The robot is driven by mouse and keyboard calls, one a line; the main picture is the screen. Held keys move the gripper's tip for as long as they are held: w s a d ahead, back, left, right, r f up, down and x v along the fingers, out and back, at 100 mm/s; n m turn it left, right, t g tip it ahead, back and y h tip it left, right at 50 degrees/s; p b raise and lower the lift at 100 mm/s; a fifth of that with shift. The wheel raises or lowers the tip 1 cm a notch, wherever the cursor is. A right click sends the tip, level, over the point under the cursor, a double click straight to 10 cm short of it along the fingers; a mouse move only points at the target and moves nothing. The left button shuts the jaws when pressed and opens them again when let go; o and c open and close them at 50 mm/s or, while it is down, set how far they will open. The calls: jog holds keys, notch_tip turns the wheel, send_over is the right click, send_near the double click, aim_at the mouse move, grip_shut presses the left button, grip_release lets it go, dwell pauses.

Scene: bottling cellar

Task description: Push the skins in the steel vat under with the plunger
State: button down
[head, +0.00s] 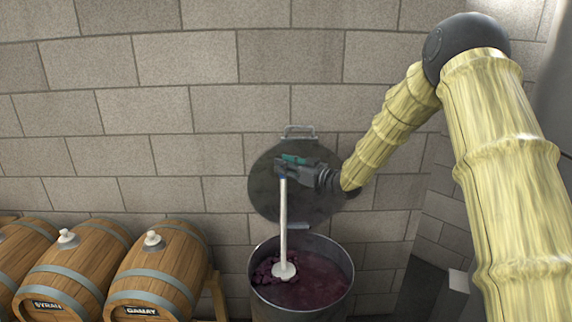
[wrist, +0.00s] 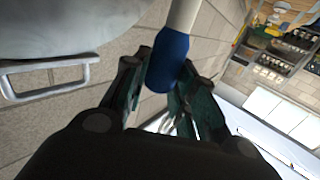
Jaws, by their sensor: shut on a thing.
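The steel vat (head: 258,303) stands against the wall at the bottom middle of the head view, with dark purple liquid in it. Skins (head: 264,272) show as a lumpy patch at its left side. The plunger (head: 283,222) is a white rod with a round white foot, upright, its foot at the level of the skins near the patch's right edge. My gripper (head: 288,168) is shut on the plunger's top end, above the vat. In the wrist view the fingers (wrist: 158,88) close around the plunger's blue grip (wrist: 168,62). Whether the foot presses into the skins I cannot tell.
A round grey lid (head: 265,195) with a handle leans or hangs at the wall behind my gripper. Wooden barrels (head: 160,270) with white bungs lie on the left. Shelves with bottles (wrist: 285,55) show at the right of the wrist view. The block wall is close behind the vat.

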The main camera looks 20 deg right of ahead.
notch_tip(320, 180, down, 7)
jog(key=b, duration=0.4)
jog(key=shift+s+f, duration=0.15)
dwell(0.7)
jog(key=shift+d, duration=0.1)
dwell(0.3)
jog(key=shift+r+p, duration=3.1)
jog(key=shift+r, duration=2.95)
notch_tip(320, 180, up, 9)
jog(key=p, duration=0.5)
jog(key=shift+f, duration=0.15)
